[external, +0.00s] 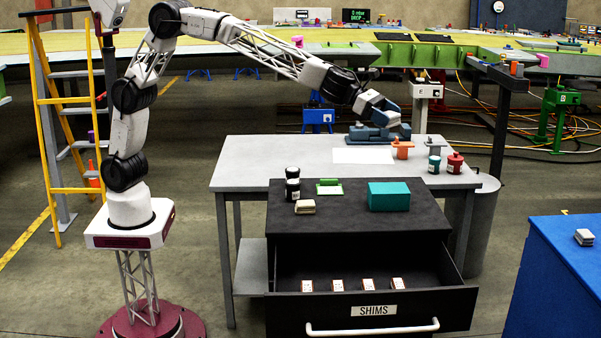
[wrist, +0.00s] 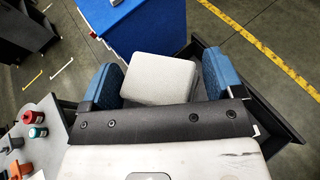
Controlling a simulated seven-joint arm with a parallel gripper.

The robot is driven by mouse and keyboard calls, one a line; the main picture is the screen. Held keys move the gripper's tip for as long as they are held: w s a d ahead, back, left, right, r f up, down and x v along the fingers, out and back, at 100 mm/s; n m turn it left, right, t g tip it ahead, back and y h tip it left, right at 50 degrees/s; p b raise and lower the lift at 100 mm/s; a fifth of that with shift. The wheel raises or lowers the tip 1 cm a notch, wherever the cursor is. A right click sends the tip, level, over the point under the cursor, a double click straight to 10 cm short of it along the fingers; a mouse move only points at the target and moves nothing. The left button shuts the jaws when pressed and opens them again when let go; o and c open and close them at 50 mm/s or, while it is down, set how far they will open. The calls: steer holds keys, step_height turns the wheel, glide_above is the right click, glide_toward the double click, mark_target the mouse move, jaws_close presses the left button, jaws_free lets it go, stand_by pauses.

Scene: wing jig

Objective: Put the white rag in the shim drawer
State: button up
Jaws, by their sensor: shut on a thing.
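The white rag (wrist: 158,80) is a pale folded block between the two blue fingers of my gripper (wrist: 160,85) in the wrist view. My gripper is shut on it. The shim drawer (external: 372,312), labelled SHIMS, is pulled open at the cabinet's front. Several small white-and-orange packets (external: 337,285) lie in a row inside it.
The black cabinet top (external: 345,222) carries a teal box (external: 389,196), a beige folded cloth (external: 305,207), a green-edged item and dark jars. A blue cabinet (external: 555,280) at right bears a pale folded stack (external: 585,237). Red and teal jars stand on the grey table (external: 245,160).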

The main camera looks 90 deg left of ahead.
steer(key=s+d+n+t+y, duration=0.25)
steer(key=d+n+y, duration=0.45)
steer(key=d, duration=1.2)
step_height(320, 180, down, 36)
steer(key=shift+s+f, duration=0.15)
steer(key=shift+s, duration=0.3)
steer(key=shift+f+g, duration=0.1)
steer(key=shift+g, duration=0.15)
step_height(320, 180, down, 14)
steer(key=shift+r, duration=0.1)
steer(key=shift+f, duration=2)
steer(key=shift+f, duration=0.1)
